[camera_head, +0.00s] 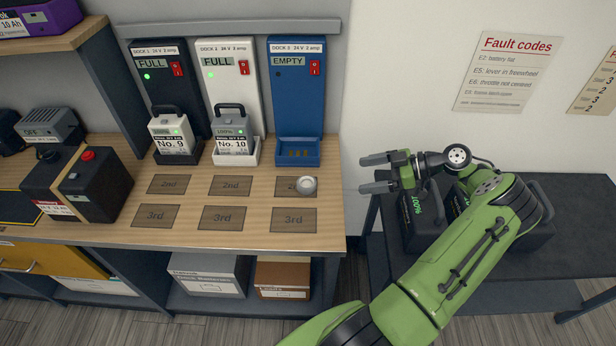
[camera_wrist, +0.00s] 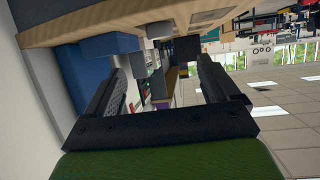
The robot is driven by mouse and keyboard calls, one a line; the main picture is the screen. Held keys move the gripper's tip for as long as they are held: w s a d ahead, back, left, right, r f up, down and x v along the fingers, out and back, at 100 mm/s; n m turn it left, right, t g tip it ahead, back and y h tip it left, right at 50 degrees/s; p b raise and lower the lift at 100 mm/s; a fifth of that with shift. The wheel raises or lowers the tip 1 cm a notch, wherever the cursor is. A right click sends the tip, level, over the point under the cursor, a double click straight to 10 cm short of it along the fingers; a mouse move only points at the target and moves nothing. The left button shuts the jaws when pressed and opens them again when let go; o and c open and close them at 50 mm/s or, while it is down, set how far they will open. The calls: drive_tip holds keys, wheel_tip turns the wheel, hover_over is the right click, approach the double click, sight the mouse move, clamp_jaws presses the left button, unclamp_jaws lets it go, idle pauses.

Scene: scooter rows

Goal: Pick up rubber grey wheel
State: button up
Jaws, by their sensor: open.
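A small round light-grey wheel (camera_head: 308,185) lies at the right end of the wooden bench, on the marked patch in front of the blue dock. My gripper (camera_head: 366,175) is open and empty, to the right of the wheel and past the bench's right edge. Its two dark fingers point left toward the bench. In the wrist view the open fingers (camera_wrist: 160,90) frame the left and right sides with nothing between them.
The empty blue dock (camera_head: 297,100) stands behind the wheel. Batteries No. 9 (camera_head: 172,135) and No. 10 (camera_head: 232,135) sit in the docks to its left. A dark side table (camera_head: 570,215) with black batteries is under my arm. The bench front (camera_head: 190,235) is clear.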

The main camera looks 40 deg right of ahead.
sight(303, 184)
drive_tip(key=b+x, duration=0.3)
drive_tip(key=x, duration=1.3)
drive_tip(key=shift+w+r+b, duration=0.15)
drive_tip(key=shift+w+b, duration=0.05)
drive_tip(key=shift+b, duration=0.2)
drive_tip(key=shift+c, duration=0.5)
drive_tip(key=shift+r, duration=0.1)
drive_tip(key=c, duration=1.1)
